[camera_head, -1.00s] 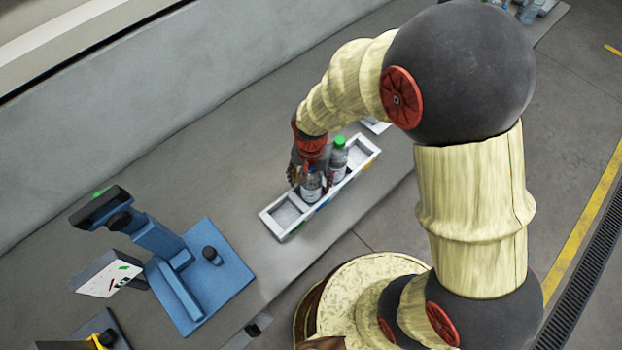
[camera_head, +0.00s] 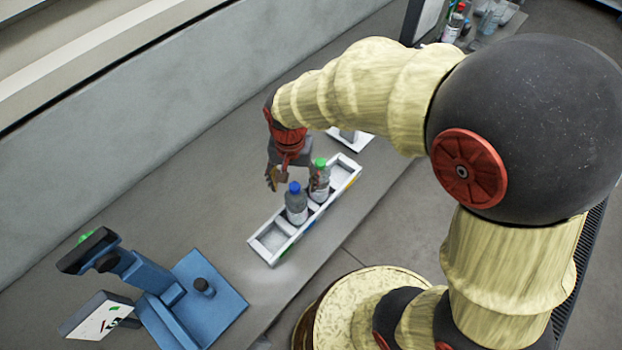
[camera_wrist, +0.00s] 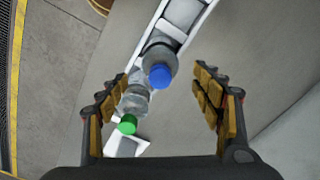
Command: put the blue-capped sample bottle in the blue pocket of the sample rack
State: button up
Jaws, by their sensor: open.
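The blue-capped sample bottle (camera_head: 296,204) stands upright in a pocket of the white sample rack (camera_head: 272,262). In the wrist view its blue cap (camera_wrist: 160,76) shows between and beyond my fingers. The green-capped bottle (camera_head: 320,180) stands in a pocket farther along the rack; it also shows in the wrist view (camera_wrist: 133,104). My gripper (camera_head: 275,181) is open and empty, behind and above the blue-capped bottle, apart from it; its spread fingers show in the wrist view (camera_wrist: 165,100). The rack's near-left end pocket is empty. Coloured marks on the rack front are partly visible.
A blue labeller stand (camera_head: 205,290) is at the lower left, with a white panel (camera_head: 97,316) beside it. A white object (camera_head: 350,138) lies beyond the rack's far end. A wall runs behind the grey bench. More bottles (camera_head: 453,28) stand at the top right.

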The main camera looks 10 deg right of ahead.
jog(key=s+d+r+n+t, duration=0.2)
jog(key=s+d+r, duration=0.4)
jog(key=r, duration=0.4)
jog(key=s+d+r+n+t, duration=0.2)
jog(key=s+d+r, duration=0.4)
jog(key=r, duration=0.3)
jog(key=shift+s+r+t, duration=0.15)
jog(key=shift+r+t, duration=0.25)
jog(key=shift+t, duration=0.4)
notch_tip(320, 180, down, 8)
jog(key=b, duration=0.8)
jog(key=shift+r, duration=0.1)
jog(key=shift+c, duration=1.2)
